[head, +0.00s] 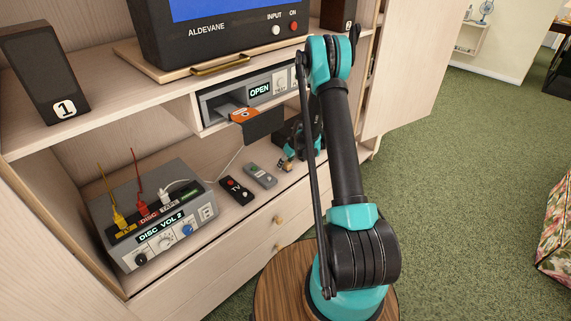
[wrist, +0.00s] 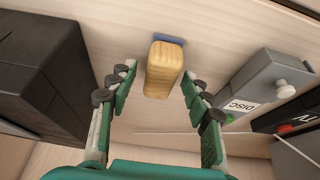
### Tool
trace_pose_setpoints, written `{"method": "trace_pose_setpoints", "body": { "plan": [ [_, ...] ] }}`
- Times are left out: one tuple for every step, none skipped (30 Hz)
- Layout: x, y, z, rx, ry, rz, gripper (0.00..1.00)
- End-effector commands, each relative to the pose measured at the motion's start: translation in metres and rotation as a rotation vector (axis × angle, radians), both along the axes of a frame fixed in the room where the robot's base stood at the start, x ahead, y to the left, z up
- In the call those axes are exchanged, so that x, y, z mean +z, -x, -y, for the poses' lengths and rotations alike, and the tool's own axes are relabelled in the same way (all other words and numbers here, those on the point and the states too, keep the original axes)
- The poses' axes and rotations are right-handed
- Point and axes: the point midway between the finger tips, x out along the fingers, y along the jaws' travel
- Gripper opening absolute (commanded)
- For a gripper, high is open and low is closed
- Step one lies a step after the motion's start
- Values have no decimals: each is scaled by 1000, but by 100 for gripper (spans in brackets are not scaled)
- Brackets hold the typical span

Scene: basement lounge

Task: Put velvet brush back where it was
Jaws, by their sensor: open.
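The velvet brush, a wooden block (wrist: 164,72) with a blue strip (wrist: 168,40) along its far edge, rests on the pale wood shelf in the wrist view. My gripper (wrist: 157,82) is open, with its green-padded fingers apart to the left and right of the brush. The brush shows between the fingertips; I cannot tell whether either finger touches it. In the head view my gripper (head: 286,158) reaches into the lower shelf of the cabinet, partly behind my arm. The brush is hard to make out there.
A grey remote (head: 260,175) and a black remote (head: 235,190) lie left of my gripper. A grey switch box (head: 160,215) with plugged cables stands farther left. Above, an orange cartridge (head: 243,115) sits at the open player (head: 260,90). A dark box (wrist: 40,75) is close in the wrist view.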

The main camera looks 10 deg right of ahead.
Motion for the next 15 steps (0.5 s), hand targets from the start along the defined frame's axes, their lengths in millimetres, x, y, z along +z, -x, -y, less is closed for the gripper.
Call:
{"method": "trace_pose_setpoints", "body": {
  "plan": [
    [5, 2, 2, -1, 0, 0, 49],
    [8, 3, 3, -1, 0, 0, 49],
    [13, 5, 4, -1, 0, 0, 49],
    [18, 6, 5, -2, -1, 0, 49],
    [22, 8, 6, -2, -1, 0, 49],
    [29, 11, 8, -1, 0, 0, 49],
    [34, 12, 9, -1, 0, 0, 49],
    [39, 14, 10, -1, 0, 0, 49],
    [46, 17, 12, -1, 0, 0, 49],
    [50, 19, 14, 0, 1, 1, 49],
    [55, 21, 15, -1, 0, 0, 49],
    [62, 23, 17, -1, 0, 0, 49],
    [67, 24, 18, -1, 0, 0, 49],
    [71, 26, 20, -1, 0, 0, 49],
    [77, 28, 21, -1, 0, 0, 49]
  ]
}}
